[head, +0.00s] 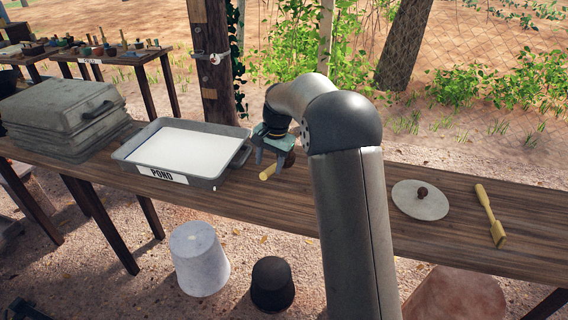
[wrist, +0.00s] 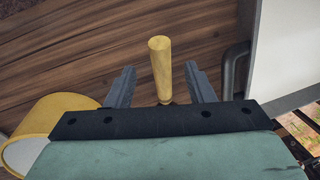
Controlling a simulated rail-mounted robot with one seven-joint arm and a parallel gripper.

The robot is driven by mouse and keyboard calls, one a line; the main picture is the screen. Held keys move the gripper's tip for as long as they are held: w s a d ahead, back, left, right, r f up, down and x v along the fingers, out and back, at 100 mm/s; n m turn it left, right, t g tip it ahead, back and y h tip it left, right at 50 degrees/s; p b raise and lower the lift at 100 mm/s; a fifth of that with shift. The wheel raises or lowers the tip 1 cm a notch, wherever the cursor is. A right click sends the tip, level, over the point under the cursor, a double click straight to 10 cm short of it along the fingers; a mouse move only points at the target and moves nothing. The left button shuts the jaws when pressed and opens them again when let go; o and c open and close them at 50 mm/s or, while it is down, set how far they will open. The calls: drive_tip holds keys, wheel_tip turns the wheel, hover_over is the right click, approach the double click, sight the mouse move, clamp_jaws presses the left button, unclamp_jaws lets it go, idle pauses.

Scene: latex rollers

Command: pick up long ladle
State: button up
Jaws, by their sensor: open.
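A pale wooden handle (head: 267,173), probably the long ladle's, shows at my gripper (head: 269,160), just right of the tray on the table. In the wrist view the handle (wrist: 160,62) stands between the two fingers of my gripper (wrist: 160,70), with a gap on each side. My gripper is open and holds nothing. The handle's lower end is hidden behind the gripper body in the wrist view, so I cannot see the ladle's bowl.
A grey tray labelled POND (head: 203,182) stands left of my gripper; its edge (wrist: 235,70) shows in the wrist view. A yellow-rimmed round object (wrist: 62,118) lies at lower left there. A round lid (head: 410,207) and a wooden tool (head: 486,203) lie farther right on the table (head: 455,238).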

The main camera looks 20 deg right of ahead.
sight(268, 170)
drive_tip(key=shift+w+a+f+p, duration=0.1)
drive_tip(key=shift+w+f+p, duration=0.1)
drive_tip(key=shift+f, duration=0.7)
drive_tip(key=shift+w+a+f+p, duration=0.1)
drive_tip(key=shift+w+f+p, duration=0.1)
drive_tip(key=shift+f, duration=0.7)
drive_tip(key=shift+w+a+f+p, duration=0.1)
drive_tip(key=shift+w+f+p, duration=0.1)
drive_tip(key=shift+f, duration=0.7)
drive_tip(key=shift+c, duration=0.3)
drive_tip(key=c, duration=1)
